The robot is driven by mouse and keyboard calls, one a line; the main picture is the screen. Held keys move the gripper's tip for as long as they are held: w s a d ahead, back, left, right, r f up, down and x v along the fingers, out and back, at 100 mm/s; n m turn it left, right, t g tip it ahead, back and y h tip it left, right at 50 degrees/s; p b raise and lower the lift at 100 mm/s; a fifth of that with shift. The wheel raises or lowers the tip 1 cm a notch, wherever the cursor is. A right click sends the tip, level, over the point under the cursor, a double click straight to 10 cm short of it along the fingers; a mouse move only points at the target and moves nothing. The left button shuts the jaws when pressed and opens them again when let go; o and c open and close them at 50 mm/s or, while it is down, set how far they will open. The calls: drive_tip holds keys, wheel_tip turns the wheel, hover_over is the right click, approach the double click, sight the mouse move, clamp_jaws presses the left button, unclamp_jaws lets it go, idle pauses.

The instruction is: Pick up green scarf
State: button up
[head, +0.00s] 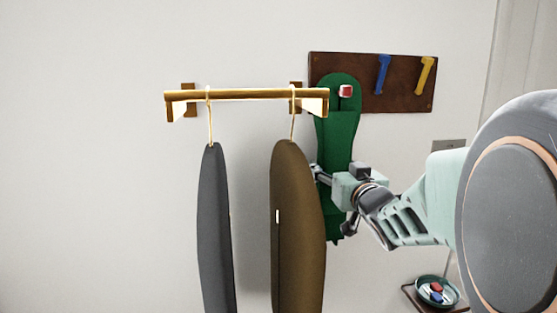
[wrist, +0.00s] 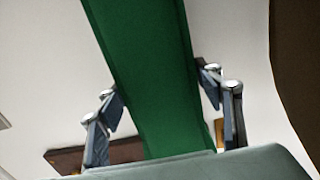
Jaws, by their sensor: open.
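The green scarf (head: 338,130) hangs from a red peg (head: 345,91) on a dark wooden wall board. My gripper (head: 333,200) is at the lower part of the scarf in the head view, partly covering it. In the wrist view the scarf (wrist: 150,70) runs as a wide green strip between the two open fingers (wrist: 160,95). Whether either finger touches the cloth I cannot tell.
A brown garment (head: 297,225) and a grey garment (head: 214,230) hang from a wooden rail (head: 245,95) left of the scarf; the brown one is close to my gripper. Blue (head: 382,75) and yellow (head: 425,75) pegs are on the board (head: 400,100). A small round dish (head: 420,290) sits lower right.

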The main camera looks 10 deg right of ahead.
drive_tip(key=shift+w, duration=0.15)
drive_tip(key=shift+s, duration=0.2)
drive_tip(key=shift+c, duration=0.9)
drive_tip(key=c, duration=1.2)
drive_tip(key=shift+r, duration=0.1)
drive_tip(key=shift+w+r, duration=0.1)
